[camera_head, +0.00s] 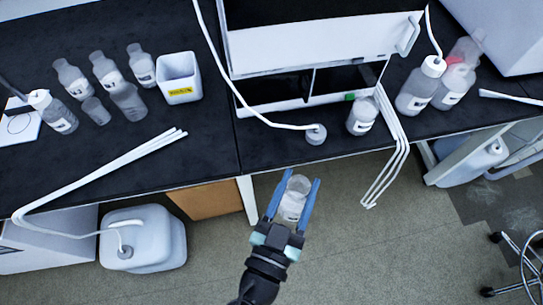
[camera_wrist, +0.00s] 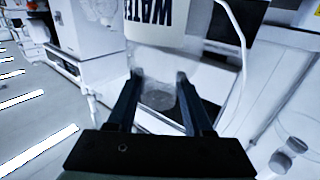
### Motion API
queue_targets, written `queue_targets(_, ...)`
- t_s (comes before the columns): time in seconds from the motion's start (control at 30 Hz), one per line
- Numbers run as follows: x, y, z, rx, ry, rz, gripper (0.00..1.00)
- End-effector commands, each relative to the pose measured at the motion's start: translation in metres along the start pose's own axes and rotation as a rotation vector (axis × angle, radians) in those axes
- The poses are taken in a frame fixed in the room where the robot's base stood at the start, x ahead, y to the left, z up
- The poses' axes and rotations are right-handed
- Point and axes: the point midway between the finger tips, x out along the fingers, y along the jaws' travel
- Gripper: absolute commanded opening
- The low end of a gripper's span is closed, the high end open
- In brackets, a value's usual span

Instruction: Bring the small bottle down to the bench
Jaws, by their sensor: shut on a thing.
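A small clear bottle (camera_head: 293,199) is between the blue fingers of my gripper (camera_head: 295,190), which is shut on it. In the head view it appears over the floor, just in front of the bench's front edge. The wrist view shows the bottle (camera_wrist: 165,60) close up, with a white label reading "WATER" upside down in the picture. My gripper (camera_wrist: 157,85) grips it at its sides there. The black bench top (camera_head: 190,135) lies beyond the bottle in the head view. The bottle does not appear to touch the bench.
A grey cap on a white tube (camera_head: 315,134) and a labelled bottle (camera_head: 362,116) stand near the bench edge by the instrument (camera_head: 310,50). White tubes (camera_head: 388,150) hang over the edge. Several bottles and a white beaker (camera_head: 178,77) stand at left. The left-front bench top is partly clear.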

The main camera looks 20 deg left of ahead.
Motion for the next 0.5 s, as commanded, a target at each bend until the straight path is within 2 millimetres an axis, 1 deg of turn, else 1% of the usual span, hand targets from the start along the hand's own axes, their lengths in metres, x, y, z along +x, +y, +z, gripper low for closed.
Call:
queue_targets(0.03, 0.0, 0.0, 0.01, 0.005, 0.005, 0.004, 0.0)
queue_targets(0.37, -0.001, -0.008, -0.008, 0.001, 0.002, -0.014, 0.0)
queue_targets(0.43, 0.004, -0.011, -0.011, 0.001, 0.002, -0.015, 0.0)
queue_targets(0.5, 0.012, -0.017, -0.013, 0.001, 0.003, -0.016, 0.0)
